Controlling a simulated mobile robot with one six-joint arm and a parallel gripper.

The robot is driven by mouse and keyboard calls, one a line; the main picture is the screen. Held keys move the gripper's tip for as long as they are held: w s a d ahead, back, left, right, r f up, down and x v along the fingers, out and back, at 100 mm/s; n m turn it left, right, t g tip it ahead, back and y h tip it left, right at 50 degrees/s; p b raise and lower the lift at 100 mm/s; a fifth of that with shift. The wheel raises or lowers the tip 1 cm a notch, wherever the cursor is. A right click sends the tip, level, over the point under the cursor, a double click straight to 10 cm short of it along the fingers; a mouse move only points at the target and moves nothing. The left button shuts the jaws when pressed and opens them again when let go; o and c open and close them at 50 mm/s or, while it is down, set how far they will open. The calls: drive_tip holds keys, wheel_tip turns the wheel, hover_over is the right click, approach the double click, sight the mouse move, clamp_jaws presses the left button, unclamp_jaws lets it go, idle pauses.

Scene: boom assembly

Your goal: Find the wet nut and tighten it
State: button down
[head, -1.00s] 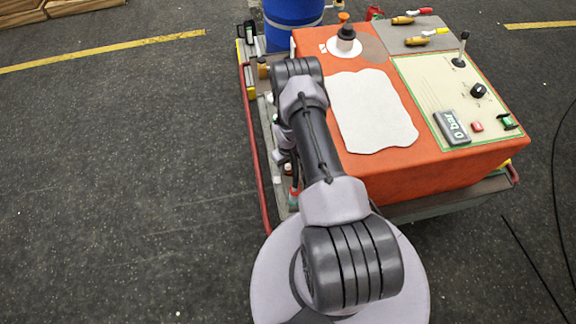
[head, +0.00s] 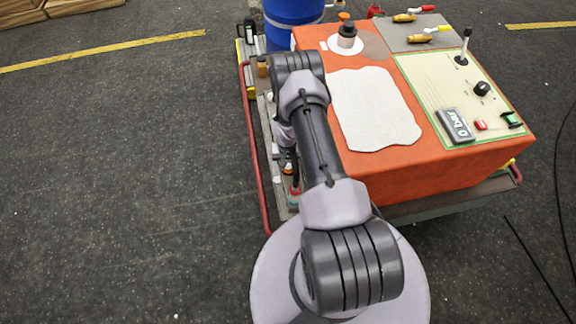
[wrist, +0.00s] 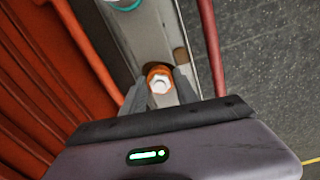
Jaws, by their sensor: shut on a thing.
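In the wrist view, my gripper (wrist: 161,92) is shut on an orange-rimmed nut (wrist: 160,73) with a pale hexagonal middle. One finger stands on each side of it. The nut sits at a grey rail along the cart's side. I cannot tell whether it is wet. A teal-ringed fitting (wrist: 123,4) shows at the top of the wrist view, apart from the fingers.
The orange cart (head: 455,180) carries a panel (head: 455,92) with a lever, a knob and a display (head: 455,125) reading 0 bar. A red rail (head: 257,175) runs along its left side. A blue barrel (head: 290,22) stands behind.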

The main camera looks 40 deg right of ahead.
sight(287, 167)
idle(0.3)
drive_tip(key=c, duration=0.9)
unclamp_jaws()
drive_tip(key=shift+c, duration=0.2)
drive_tip(key=shift+r, duration=0.15)
wheel_tip(287, 167, up, 17)
drive_tip(key=p, duration=0.6)
drive_tip(key=shift+a+p, duration=0.15)
drive_tip(key=shift+p, duration=0.15)
drive_tip(key=shift+w, duration=0.1)
